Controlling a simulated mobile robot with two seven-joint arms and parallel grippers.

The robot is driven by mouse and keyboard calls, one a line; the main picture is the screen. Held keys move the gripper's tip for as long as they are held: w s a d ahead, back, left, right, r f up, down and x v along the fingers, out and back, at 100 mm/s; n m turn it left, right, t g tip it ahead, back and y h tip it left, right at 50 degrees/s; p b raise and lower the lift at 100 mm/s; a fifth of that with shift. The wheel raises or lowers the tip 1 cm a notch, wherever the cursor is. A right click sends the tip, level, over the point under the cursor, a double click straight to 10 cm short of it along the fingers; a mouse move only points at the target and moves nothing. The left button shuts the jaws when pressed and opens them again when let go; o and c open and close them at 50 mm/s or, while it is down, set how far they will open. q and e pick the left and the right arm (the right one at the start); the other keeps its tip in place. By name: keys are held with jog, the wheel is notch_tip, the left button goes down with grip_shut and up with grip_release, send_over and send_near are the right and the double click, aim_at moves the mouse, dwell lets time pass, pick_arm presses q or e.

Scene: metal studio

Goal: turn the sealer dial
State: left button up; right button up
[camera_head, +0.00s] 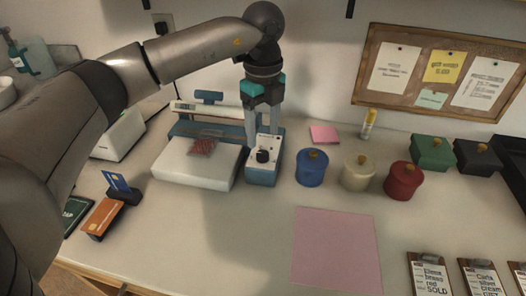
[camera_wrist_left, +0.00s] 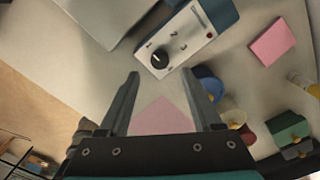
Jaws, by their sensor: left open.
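The sealer (camera_head: 263,175) is a blue and white unit with a pale control face at the back middle of the table. Its black dial (camera_head: 263,156) shows on that face, and in the left wrist view the dial (camera_wrist_left: 159,58) has a white pointer mark, with the numbers 1, 2 and 3 around it. My left gripper (camera_head: 264,134) points down at the sealer, close to the dial. In the left wrist view its two fingers (camera_wrist_left: 159,76) are apart with nothing between them, and the dial appears just beyond the tips. Whether they touch the sealer is unclear. My right gripper is out of view.
A white flat bed (camera_head: 195,165) with a small reddish packet adjoins the sealer's left side. Blue (camera_head: 312,170), cream (camera_head: 358,174) and red (camera_head: 403,182) lidded pots stand to the right. A pink mat (camera_head: 337,250) lies in front. Clear table lies left of the mat.

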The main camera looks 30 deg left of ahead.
aim_at(263, 153)
pick_arm(q)
jog(key=shift+f+b, duration=0.65)
jog(key=shift+f, duration=2.1)
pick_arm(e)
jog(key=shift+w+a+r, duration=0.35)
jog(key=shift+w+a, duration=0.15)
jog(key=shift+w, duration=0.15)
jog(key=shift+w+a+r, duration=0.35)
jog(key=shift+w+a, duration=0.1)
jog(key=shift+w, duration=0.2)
pick_arm(q)
grip_shut()
